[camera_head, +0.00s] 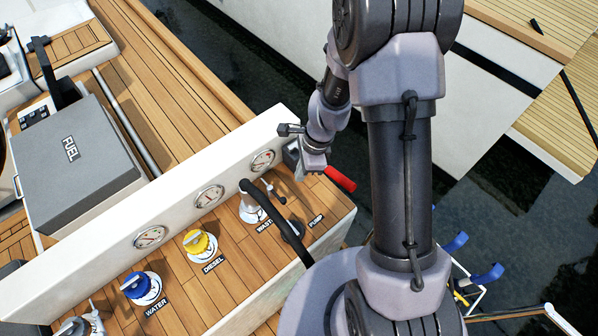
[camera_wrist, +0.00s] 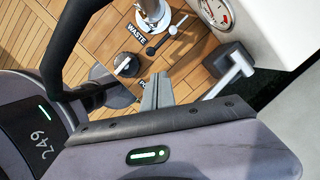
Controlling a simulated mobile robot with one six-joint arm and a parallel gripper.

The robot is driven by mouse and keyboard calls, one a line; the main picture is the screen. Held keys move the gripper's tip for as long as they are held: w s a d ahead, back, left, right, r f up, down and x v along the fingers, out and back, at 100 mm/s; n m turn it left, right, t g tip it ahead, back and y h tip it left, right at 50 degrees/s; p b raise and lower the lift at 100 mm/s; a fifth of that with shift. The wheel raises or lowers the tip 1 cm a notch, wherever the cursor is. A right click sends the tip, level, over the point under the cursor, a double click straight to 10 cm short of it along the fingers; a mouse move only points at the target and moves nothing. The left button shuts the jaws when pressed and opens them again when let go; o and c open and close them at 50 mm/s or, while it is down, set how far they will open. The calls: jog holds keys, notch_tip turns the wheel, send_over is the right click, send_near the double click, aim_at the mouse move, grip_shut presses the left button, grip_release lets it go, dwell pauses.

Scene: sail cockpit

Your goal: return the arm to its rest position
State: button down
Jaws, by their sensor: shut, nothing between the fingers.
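My arm rises through the right half of the head view and bends down toward the far end of the wooden deck panel (camera_head: 228,283). My gripper (camera_wrist: 157,92) is shut and empty; its closed fingertips show in the wrist view above the panel, near the PUMP label. In the head view the wrist hangs near the white upright board, and the fingertips are too small to make out clearly. A black hose (camera_head: 273,210) runs from the WASTE fitting (camera_head: 250,208) down past the panel's edge. It also crosses the left of the wrist view (camera_wrist: 62,55), apart from the fingertips.
The panel carries a blue WATER cap (camera_head: 136,285) and a yellow DIESEL cap (camera_head: 197,242). Gauges line the white board (camera_head: 100,262). A red handle (camera_head: 339,179) sticks out near my wrist. A grey FUEL box (camera_head: 75,155) stands left. Dark water lies beyond.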

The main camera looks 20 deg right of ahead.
notch_tip(320, 180, up, 12)
jog(key=s+a+f+n+t+b, duration=0.1)
jog(key=s+a+n+t+b, duration=0.1)
jog(key=n+b, duration=0.35)
jog(key=s+r+n+t+b, duration=0.3)
jog(key=s+r+n, duration=0.6)
jog(key=s, duration=0.5)
jog(key=shift+s+r+t+h+b, duration=0.15)
jog(key=shift+t+h+b, duration=0.2)
jog(key=shift+b, duration=0.35)
